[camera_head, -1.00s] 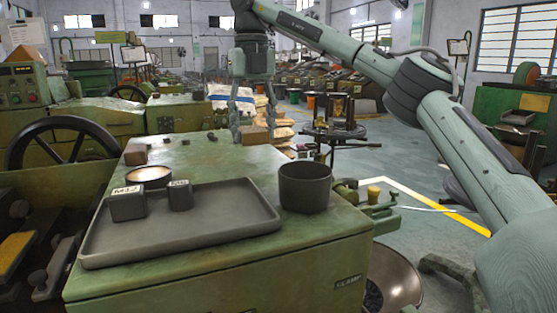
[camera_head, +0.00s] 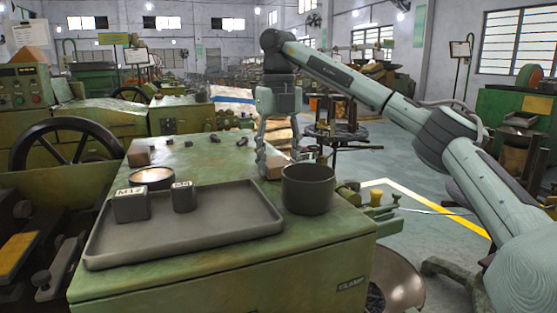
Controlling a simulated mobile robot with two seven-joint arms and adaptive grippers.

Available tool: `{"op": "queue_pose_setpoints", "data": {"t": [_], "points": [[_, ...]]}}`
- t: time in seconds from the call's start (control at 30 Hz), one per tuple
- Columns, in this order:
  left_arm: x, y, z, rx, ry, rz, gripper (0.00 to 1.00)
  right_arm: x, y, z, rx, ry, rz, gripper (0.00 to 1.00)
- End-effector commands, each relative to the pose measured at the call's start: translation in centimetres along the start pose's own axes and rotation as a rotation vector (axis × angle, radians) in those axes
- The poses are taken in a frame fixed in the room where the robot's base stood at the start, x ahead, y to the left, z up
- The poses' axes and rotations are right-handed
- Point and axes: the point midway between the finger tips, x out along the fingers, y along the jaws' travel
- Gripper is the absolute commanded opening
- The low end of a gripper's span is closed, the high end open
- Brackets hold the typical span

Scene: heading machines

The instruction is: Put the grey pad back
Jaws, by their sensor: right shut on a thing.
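My right gripper (camera_head: 271,170) reaches in from the right and points down at the back right of the green machine top (camera_head: 215,165). It is shut on a small, dull block that I take for the grey pad (camera_head: 274,167). The pad is small in the picture, partly covered by the fingers, and its colour is hard to make out. It is low, just behind and left of the dark round cup (camera_head: 308,188); I cannot tell whether it touches the top. My left gripper is not in view.
A dark tray (camera_head: 190,232) at the front holds a block marked M12 (camera_head: 131,204) and a smaller labelled block (camera_head: 184,196). A round tin (camera_head: 152,178), a brownish block (camera_head: 138,156) and several small dark pieces lie behind it. The middle top is clear.

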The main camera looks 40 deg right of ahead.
Motion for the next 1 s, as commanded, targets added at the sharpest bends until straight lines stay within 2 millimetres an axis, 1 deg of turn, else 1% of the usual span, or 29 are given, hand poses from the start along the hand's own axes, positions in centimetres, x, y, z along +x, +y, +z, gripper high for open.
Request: {"op": "queue_pose_setpoints", "data": {"t": [0.07,0.1,0.23,0.27,0.53,0.67,0.77,0.83,1.0], "points": [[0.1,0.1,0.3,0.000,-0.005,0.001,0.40,0.3,0.0,0.0,0.000,0.000,0.000,0.28],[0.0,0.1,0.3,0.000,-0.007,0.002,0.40,0.2,0.0,0.0,0.000,0.000,0.000,0.53],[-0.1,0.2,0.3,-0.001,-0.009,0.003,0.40,0.2,0.0,0.0,0.000,0.000,0.000,0.69],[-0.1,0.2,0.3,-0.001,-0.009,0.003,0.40,0.2,0.0,0.0,0.000,0.000,0.000,0.72],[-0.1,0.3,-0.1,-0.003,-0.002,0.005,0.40,0.2,0.0,0.0,0.000,0.000,0.000,0.72],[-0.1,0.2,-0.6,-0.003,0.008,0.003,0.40,-0.5,0.0,0.0,0.000,-0.002,0.000,0.72],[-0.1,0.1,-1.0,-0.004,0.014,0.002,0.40,-1.8,0.1,0.1,0.000,-0.004,0.000,0.72],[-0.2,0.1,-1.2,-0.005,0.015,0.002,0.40,-3.0,0.0,0.0,0.002,-0.006,0.000,0.72],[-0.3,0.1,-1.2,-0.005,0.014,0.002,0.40,-6.5,0.1,0.1,0.002,-0.007,-0.001,0.72]]}}
